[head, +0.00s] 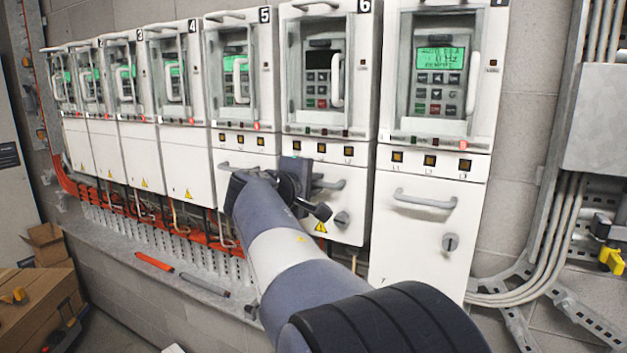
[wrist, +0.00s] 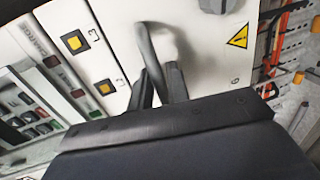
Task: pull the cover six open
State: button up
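Cover six (head: 352,229) is the white lower front panel under the cabinet marked 6, with a grey bar handle (head: 330,184), a round dark latch knob and a yellow warning triangle. It looks closed, flush with its neighbours. In the wrist view the cover (wrist: 200,65) fills the upper middle, and its handle (wrist: 147,45) runs down between the fingers. My gripper (head: 312,192) is at the left part of this handle. In the wrist view my gripper (wrist: 160,85) has its two dark fingers close on either side of the bar, seemingly shut on it. The handle's far end is hidden.
A row of similar cabinets runs left, and cabinet seven's lower cover (head: 422,232) stands close at right. Cabinet six's display (head: 322,60) is dark; others glow green. Orange cables and a perforated tray (head: 205,257) run below. Cardboard boxes (head: 40,300) stand at lower left.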

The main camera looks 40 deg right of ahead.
grip_shut()
dwell(0.4)
jog(key=shift+f, duration=0.1)
notch_tip(320, 180, down, 16)
jog(key=b, duration=1.6)
grip_release()
